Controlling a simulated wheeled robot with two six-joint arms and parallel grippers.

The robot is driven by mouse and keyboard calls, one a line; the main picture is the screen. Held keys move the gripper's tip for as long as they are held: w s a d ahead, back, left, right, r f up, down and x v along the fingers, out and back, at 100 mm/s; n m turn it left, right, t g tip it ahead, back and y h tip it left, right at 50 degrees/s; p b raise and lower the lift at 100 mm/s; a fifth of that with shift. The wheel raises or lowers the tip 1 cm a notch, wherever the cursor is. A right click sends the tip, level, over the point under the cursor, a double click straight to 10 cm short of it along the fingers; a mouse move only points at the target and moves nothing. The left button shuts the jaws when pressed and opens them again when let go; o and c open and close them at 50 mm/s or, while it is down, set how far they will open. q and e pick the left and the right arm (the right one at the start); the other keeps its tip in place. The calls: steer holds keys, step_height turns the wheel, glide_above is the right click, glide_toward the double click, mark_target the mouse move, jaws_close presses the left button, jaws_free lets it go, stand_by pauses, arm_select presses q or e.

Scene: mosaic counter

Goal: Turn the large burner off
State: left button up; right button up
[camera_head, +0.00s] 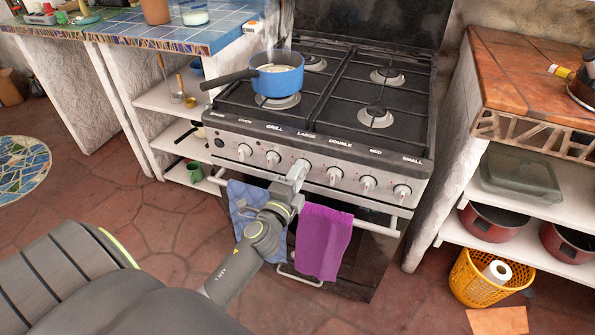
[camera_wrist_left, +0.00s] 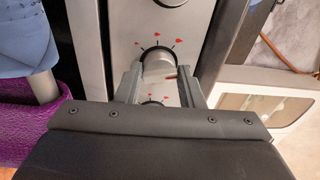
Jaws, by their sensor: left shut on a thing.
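The stove (camera_head: 320,150) has a grey front panel with a row of silver knobs under printed burner names. My left gripper (camera_head: 299,172) is at the knob below the word LARGE, and it covers most of that knob in the head view. In the left wrist view, the silver large-burner knob (camera_wrist_left: 158,62) sits between the fingers of my left gripper (camera_wrist_left: 160,85), which is shut on it. Red marks surround the knob, and a short red line shows beside it. My right gripper is not in view.
A blue pot (camera_head: 278,80) stands on the front left burner, its handle pointing left. Neighbouring knobs flank the gripper, including the grill knob (camera_head: 272,158) and double knob (camera_head: 335,176). A purple towel (camera_head: 323,243) and a blue towel (camera_head: 247,212) hang on the oven rail.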

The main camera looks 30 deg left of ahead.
arm_select(q)
steer(key=shift+f+m+p, duration=0.15)
steer(key=shift+m+p, duration=0.45)
steer(key=shift+m, duration=0.9)
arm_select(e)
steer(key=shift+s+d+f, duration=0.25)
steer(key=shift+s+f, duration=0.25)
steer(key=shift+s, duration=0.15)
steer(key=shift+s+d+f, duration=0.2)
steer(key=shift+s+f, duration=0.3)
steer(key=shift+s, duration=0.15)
arm_select(q)
steer(key=o, duration=0.9)
steer(key=shift+o, duration=0.2)
steer(key=shift+s, duration=0.1)
steer(key=shift+s, duration=0.3)
steer(key=s+d+b, duration=0.3)
steer(key=s+b, duration=0.1)
steer(key=s, duration=1.2)
steer(key=shift+s+f, duration=0.15)
steer(key=shift+f, duration=0.3)
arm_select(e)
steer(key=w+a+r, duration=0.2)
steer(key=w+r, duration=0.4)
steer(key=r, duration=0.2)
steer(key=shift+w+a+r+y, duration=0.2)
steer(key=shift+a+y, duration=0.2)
